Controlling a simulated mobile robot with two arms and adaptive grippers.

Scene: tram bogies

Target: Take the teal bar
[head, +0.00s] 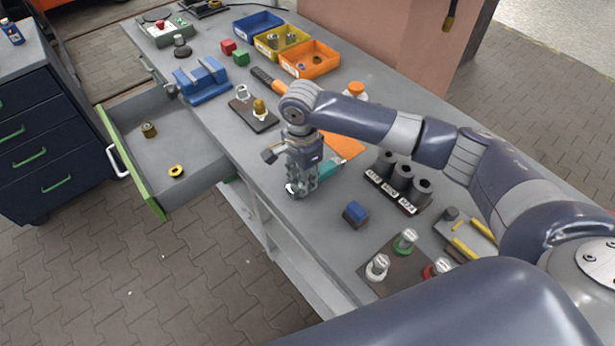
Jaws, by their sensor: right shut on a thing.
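The teal bar (329,170) is at the middle of the workbench, next to an orange flat piece (343,147). It runs from lower left to upper right, and my gripper covers part of it. My right gripper (301,190) points down and is shut on the teal bar near its left end. I cannot tell whether the bar touches the bench top or is slightly above it. My left gripper is not in view.
A blue block (355,213) and a black holder with dark cylinders (398,184) stand to the right. A dark plate with brass and white pieces (253,113) lies behind. An open drawer (164,155) juts out at the left. Coloured bins (310,63) stand farther back.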

